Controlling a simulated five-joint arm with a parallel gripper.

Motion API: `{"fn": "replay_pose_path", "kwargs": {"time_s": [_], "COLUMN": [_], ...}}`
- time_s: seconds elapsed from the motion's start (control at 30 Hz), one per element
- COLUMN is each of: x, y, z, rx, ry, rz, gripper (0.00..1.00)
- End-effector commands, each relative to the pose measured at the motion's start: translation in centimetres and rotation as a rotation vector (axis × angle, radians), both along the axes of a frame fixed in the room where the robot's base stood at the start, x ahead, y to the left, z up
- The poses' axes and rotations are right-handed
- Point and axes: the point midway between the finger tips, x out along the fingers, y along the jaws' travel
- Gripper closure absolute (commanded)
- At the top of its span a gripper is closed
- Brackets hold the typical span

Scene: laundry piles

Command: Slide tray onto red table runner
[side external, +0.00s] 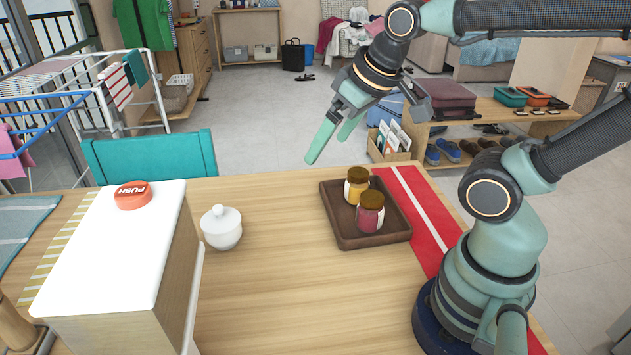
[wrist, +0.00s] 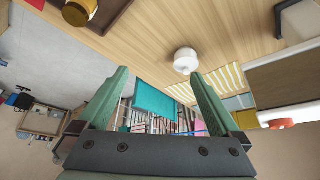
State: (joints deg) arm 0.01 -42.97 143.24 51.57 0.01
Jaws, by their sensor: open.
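The dark brown square tray (side external: 336,207) lies flat on the wooden table. It holds a yellow jar (side external: 356,190) and a pink-red jar (side external: 370,215), both upright with brown lids. The red table runner (side external: 424,212) with a white stripe lies along the tray's right side. The tray's right edge meets the runner's left edge; I cannot tell if it overlaps. My gripper (side external: 328,150) is open and empty, raised beyond the tray's far left corner. In the wrist view its fingers (wrist: 158,73) are spread apart, with part of the tray (wrist: 117,12) at top left.
A white lidded bowl (side external: 221,228) stands left of the tray, with bare wood between. Further left is a white-topped box (side external: 120,240) with a red PUSH button (side external: 132,195). A teal chair (side external: 150,157) stands behind the table's far edge.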

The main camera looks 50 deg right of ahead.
Motion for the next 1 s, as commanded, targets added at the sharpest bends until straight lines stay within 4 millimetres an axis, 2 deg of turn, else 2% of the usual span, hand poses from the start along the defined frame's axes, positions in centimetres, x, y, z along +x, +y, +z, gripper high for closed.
{"fn": "replay_pose_path", "kwargs": {"time_s": [0.07,0.1,0.17,0.3,0.33,0.47,0.67,1.0], "x": [0.0,0.0,0.1,0.9,1.3,3.1,6.0,9.9], "y": [0.0,0.0,0.0,-0.4,-0.5,-1.2,-2.6,-5.2], "z": [0.0,0.0,0.0,-0.4,-0.5,-1.6,-4.2,-11.0], "rx": [0.0,0.0,-0.003,-0.031,-0.042,-0.092,-0.155,-0.197], "ry": [0.0,0.0,0.004,0.042,0.056,0.131,0.246,0.414], "rz": [0.0,0.0,0.005,0.049,0.067,0.17,0.351,0.661], "gripper": [0.0,0.15,0.38,0.92,1.0,1.0,1.0,1.0]}}
